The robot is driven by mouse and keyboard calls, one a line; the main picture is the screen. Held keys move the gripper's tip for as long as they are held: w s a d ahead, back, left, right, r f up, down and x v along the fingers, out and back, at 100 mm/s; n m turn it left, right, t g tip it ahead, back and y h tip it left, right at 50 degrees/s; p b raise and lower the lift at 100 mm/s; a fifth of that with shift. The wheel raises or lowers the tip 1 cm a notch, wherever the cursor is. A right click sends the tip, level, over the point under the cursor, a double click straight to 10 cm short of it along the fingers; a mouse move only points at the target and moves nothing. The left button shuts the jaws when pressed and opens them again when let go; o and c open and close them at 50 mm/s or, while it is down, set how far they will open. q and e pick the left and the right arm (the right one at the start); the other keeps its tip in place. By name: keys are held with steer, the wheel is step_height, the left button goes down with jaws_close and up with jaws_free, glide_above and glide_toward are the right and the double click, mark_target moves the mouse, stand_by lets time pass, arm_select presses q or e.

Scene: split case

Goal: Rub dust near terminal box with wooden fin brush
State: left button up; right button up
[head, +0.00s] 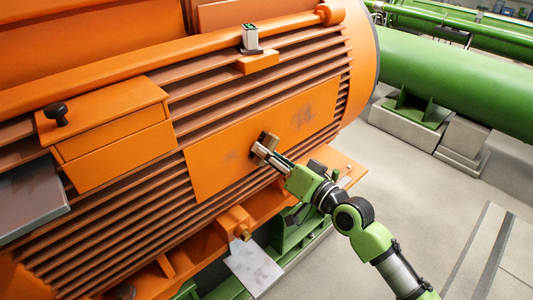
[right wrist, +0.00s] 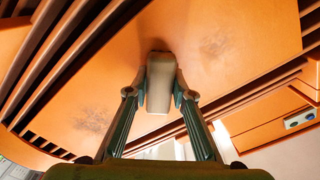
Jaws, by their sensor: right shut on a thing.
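My right gripper (head: 269,154) is shut on the wooden fin brush (head: 261,147), in front of the flat orange panel (head: 222,164) on the motor's finned side. In the right wrist view the brush (right wrist: 160,82) is pale and blocky between the two fingers. Its far end is at or very close to the panel; contact is hard to tell. A grey dust patch (head: 303,118) lies right of the brush on the panel. The orange box with a black knob, likely the terminal box (head: 118,135), is at left.
Horizontal fins (head: 130,215) surround the panel. A small grey device with a green top (head: 249,39) stands on a ledge above. A grey plate (head: 30,198) juts out at left. A green pipe (head: 460,82) runs behind at right. The floor (head: 415,190) at right is open.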

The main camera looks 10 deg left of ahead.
mark_target(222, 166)
steer(key=shift+s+a+r+p, duration=0.25)
steer(key=shift+s+a+p, duration=0.3)
steer(key=shift+s+p, duration=0.1)
steer(key=shift+s+a+p, duration=0.45)
steer(key=shift+s+p, duration=0.1)
steer(key=shift+s+a, duration=0.2)
steer(key=shift+s+a+p, duration=0.5)
steer(key=shift+s+p, duration=0.2)
steer(key=shift+p, duration=0.15)
steer(key=shift+s+a+p, duration=0.45)
steer(key=shift+s+p, duration=0.05)
steer(key=shift+s, duration=0.1)
steer(key=shift+s+a+f, duration=0.1)
steer(key=shift+s+a, duration=0.1)
steer(key=shift+s, duration=0.05)
steer(key=shift+s+a+p, duration=0.45)
steer(key=shift+s+p, duration=0.15)
steer(key=shift+p, duration=0.15)
steer(key=shift+s+a+p, duration=0.45)
steer(key=shift+s+a, duration=0.1)
steer(key=shift+s, duration=0.25)
steer(key=shift+f, duration=0.1)
